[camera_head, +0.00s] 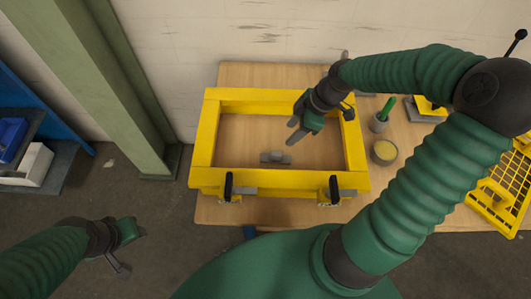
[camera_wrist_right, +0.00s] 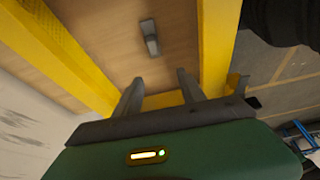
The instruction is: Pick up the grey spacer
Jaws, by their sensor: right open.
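The grey spacer (camera_head: 276,157) lies on the wooden board inside the yellow frame (camera_head: 197,150), near the frame's front side. It looks like a small block on a flat, wider piece. It also shows at the top of the right wrist view (camera_wrist_right: 150,38), beyond the fingertips. My right gripper (camera_head: 294,131) is open and empty, above the inside of the frame, up and to the right of the spacer and apart from it. Its two spread fingers also show in the right wrist view (camera_wrist_right: 160,76). My left gripper (camera_head: 132,253) is open and empty at the lower left, off the table.
Two black-handled clamps (camera_head: 228,187) (camera_head: 334,190) stand at the frame's front. A cup with a green-handled tool (camera_head: 379,121) and a round pot (camera_head: 384,152) stand right of the frame. A yellow mesh basket (camera_head: 497,198) is at the far right. A green post (camera_head: 110,80) rises at the left.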

